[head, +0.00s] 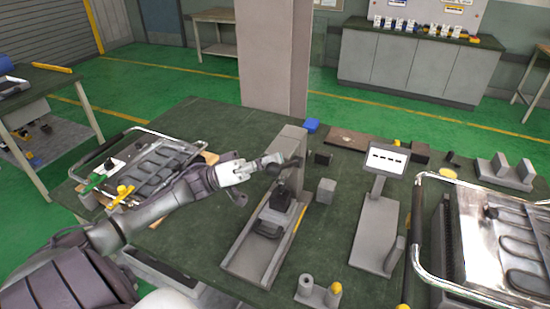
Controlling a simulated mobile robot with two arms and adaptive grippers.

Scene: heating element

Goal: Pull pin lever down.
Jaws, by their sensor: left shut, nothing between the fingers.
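A grey press-like fixture (240,258) stands on the green table, with an upright grey block (289,143) at its far end. A black part sits low on the fixture's base (283,198). My left arm comes in from the left, and my left gripper (279,160) is shut and empty beside the upright block. Its dark fingertips overlap the block in the picture. I cannot tell whether they touch it. The pin lever cannot be made out clearly; the gripper may hide it. My right gripper is not in view.
A metal tray with heating elements (152,165) lies at left, and another (500,240) at right. A stand with a small screen (388,160), a grey block (326,190) and a small fixture with a yellow knob (318,293) stand right of the press.

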